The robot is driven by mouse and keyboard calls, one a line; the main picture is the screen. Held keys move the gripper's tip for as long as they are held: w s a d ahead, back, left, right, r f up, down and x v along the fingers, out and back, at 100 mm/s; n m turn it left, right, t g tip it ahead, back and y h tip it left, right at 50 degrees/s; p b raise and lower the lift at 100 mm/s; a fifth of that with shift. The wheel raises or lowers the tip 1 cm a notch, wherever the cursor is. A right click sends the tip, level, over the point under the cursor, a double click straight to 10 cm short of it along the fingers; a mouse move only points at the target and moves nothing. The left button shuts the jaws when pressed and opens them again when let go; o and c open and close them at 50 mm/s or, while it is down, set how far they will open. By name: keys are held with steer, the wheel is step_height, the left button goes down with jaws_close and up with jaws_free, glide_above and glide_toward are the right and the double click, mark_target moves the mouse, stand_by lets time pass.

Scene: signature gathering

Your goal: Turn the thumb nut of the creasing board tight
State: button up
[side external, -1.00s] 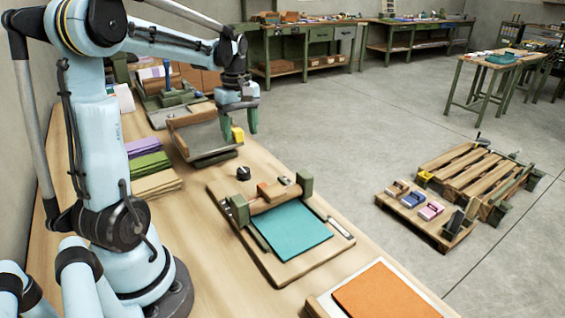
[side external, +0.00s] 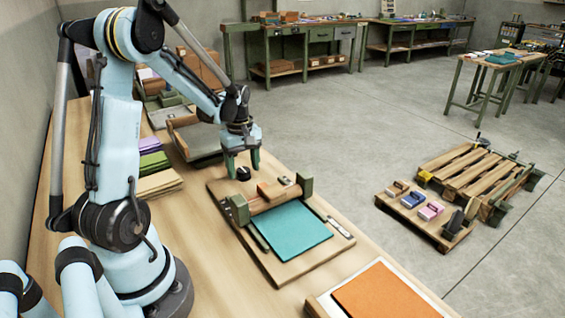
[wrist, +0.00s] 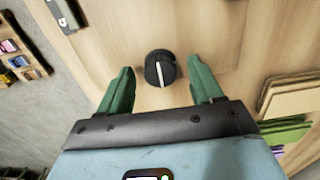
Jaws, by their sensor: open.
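The creasing board (side external: 218,189) is a wooden board on the bench with a teal sheet (side external: 292,234) and a wooden roller bar between green end blocks. Its thumb nut (wrist: 160,68) is a round black knob with a pale line across the top, at the board's back end. It also shows in the side view, low between my fingers. My gripper (side external: 242,165) is open, pointing down over the nut. In the wrist view the green fingers stand on either side of the nut, with a gap on both sides. The exact fingertip height is hard to tell.
Stacked purple, green and cream sheets (side external: 157,178) lie left of the board. A tilted wooden-framed tray (side external: 199,146) stands behind it. An orange sheet (side external: 388,305) lies at the front right. The bench's right edge drops to the floor, where a pallet (side external: 475,170) lies.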

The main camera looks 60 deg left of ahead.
steer(key=c, duration=1.1)
steer(key=shift+o, duration=0.2)
steer(key=shift+m, duration=0.4)
steer(key=m, duration=0.8)
steer(key=shift+m, duration=0.3)
steer(key=m, duration=0.4)
steer(key=shift+s, duration=0.1)
steer(key=m, duration=0.4)
steer(key=shift+a, duration=0.1)
steer(key=shift+m, duration=0.4)
